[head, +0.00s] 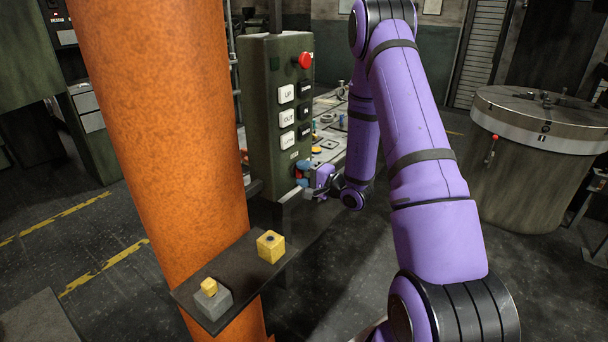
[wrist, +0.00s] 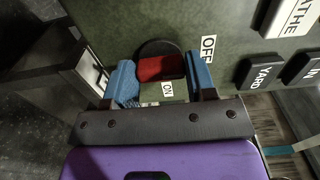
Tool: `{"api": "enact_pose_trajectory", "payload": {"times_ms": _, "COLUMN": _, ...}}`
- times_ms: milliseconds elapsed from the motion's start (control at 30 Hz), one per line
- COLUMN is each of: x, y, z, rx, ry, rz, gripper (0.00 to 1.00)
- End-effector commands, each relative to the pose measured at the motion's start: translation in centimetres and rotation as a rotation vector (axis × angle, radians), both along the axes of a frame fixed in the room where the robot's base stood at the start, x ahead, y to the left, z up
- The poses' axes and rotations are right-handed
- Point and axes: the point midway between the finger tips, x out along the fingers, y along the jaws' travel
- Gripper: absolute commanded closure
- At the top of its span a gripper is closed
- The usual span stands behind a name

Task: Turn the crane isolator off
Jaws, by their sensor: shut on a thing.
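The crane isolator is a red handle (wrist: 160,68) on a dark round base, low on the green control box (head: 262,130). In the wrist view the white ON label (wrist: 167,88) is just below the handle, and the OFF label (wrist: 208,47) is to its upper right. My gripper (wrist: 161,82) has its blue fingers on either side of the red handle and is shut on it. In the head view my gripper (head: 302,172) is at the box's lower end, where it mostly hides the isolator. I cannot tell exactly which label the handle points to.
A red mushroom button (head: 305,60) and several white and black buttons sit above on the box. An orange column (head: 160,130) stands left of it. A dark shelf (head: 238,285) with yellow blocks juts out below. A round drum (head: 535,150) stands at right.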

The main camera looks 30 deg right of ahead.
Motion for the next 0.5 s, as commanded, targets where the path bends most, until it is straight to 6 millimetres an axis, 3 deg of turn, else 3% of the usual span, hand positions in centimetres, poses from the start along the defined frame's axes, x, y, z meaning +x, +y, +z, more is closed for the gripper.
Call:
{"api": "enact_pose_trajectory", "payload": {"times_ms": 67, "x": -0.07, "y": 0.03, "z": -0.1, "rx": -0.001, "ry": 0.003, "rz": 0.0, "gripper": 0.73}}
{"api": "enact_pose_trajectory", "payload": {"times_ms": 100, "x": -0.07, "y": 0.03, "z": -0.1, "rx": 0.0, "ry": 0.003, "rz": 0.0, "gripper": 0.44}}
{"api": "enact_pose_trajectory", "payload": {"times_ms": 200, "x": -0.06, "y": 0.02, "z": -0.09, "rx": 0.0, "ry": 0.003, "rz": 0.0, "gripper": 0.23}}
{"api": "enact_pose_trajectory", "payload": {"times_ms": 500, "x": -0.13, "y": -0.04, "z": -0.05, "rx": 0.0, "ry": 0.002, "rz": 0.0, "gripper": 0.23}}
